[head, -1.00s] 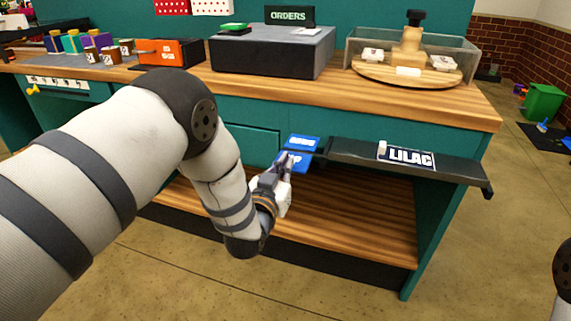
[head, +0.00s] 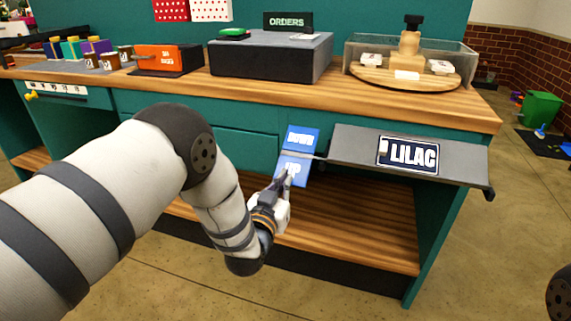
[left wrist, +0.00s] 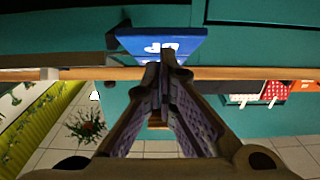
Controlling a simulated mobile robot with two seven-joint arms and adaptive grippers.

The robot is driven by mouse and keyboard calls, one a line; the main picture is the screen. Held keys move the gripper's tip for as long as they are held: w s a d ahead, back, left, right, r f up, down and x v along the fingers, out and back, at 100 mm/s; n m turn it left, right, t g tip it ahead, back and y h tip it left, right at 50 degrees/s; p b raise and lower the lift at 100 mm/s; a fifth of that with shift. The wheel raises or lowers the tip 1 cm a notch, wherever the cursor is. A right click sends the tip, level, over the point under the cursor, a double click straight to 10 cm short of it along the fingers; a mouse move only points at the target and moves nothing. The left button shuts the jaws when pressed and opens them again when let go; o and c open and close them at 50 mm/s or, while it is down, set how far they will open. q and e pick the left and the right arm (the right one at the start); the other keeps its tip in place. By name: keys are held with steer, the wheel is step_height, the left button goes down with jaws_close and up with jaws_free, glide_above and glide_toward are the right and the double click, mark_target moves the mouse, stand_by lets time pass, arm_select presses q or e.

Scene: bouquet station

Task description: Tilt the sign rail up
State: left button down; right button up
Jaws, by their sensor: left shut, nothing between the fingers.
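The grey sign rail (head: 355,145) is on the front of the teal counter, at right in the head view. It carries a dark LILAC sign (head: 408,155), and its face slants toward me. A blue rocker plate (head: 300,139) marked DOWN above and UP below is at the rail's left end. My left gripper (head: 285,178) is shut and empty, its tips at the UP half. The blue plate also shows in the left wrist view (left wrist: 185,42), right beyond the fingertips (left wrist: 165,70); I cannot tell whether they touch. My right gripper is out of view.
The wooden countertop (head: 380,103) holds a grey box (head: 265,62), an ORDERS sign (head: 288,20), a clear bin with a round wooden stand (head: 385,77) and an orange box (head: 168,59). A wooden lower shelf (head: 370,225) lies below the rail.

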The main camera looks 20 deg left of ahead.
arm_select(q)
steer(key=shift+w+f, duration=0.1)
steer(key=shift+f, duration=0.55)
arm_select(e)
steer(key=shift+s+f, duration=0.25)
arm_select(q)
steer(key=shift+f, duration=0.15)
